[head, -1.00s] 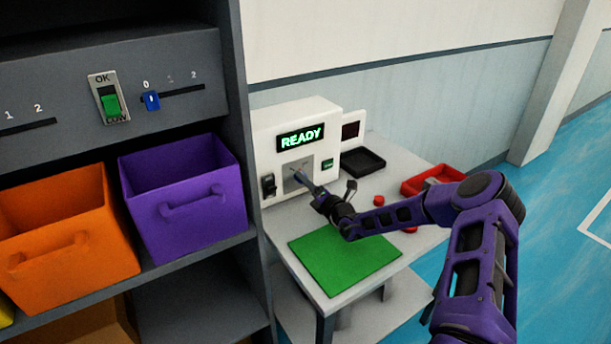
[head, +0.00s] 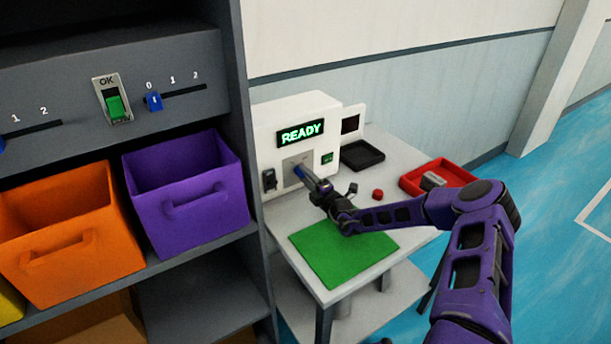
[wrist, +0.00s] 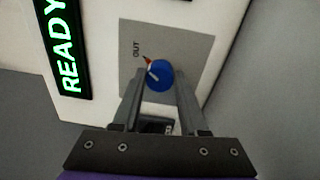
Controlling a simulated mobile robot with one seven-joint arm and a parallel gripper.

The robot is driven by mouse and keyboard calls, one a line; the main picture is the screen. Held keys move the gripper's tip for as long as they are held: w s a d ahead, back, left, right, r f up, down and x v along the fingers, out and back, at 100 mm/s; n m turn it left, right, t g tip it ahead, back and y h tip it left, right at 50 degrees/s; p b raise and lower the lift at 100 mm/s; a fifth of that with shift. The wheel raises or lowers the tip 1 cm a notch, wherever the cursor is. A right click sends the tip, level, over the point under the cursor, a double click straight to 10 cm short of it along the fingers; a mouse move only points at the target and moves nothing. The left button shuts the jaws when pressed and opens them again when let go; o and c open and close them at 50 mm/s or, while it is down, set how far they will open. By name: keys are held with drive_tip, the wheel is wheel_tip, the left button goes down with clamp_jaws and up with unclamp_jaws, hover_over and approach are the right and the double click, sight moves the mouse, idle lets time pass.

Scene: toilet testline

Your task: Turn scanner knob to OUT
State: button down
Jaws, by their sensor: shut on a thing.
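The scanner (head: 285,120) is a white box on the table, with a lit green READY display (head: 301,133). Its blue round knob (wrist: 159,75) sits on a grey plate (wrist: 190,48) marked OUT. A white line on the knob points toward the upper left in the wrist view, close to a small red mark beside the OUT label (wrist: 136,47). My gripper (wrist: 160,84) is shut on the knob, one finger on each side. In the head view my gripper (head: 308,178) reaches the scanner's front, and a bit of the blue knob shows at its tips.
A green mat (head: 343,255) lies on the table below my arm. A black tray (head: 362,155), a small red piece (head: 377,195) and a red bin (head: 430,172) holding a grey item stand to the right. A dark shelf (head: 240,150) with orange and purple bins is close on the left.

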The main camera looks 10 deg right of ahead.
drive_tip(key=shift+c, duration=2.2)
unclamp_jaws()
drive_tip(key=v, duration=1.7)
drive_tip(key=shift+s+d, duration=0.15)
drive_tip(key=shift+s, duration=0.1)
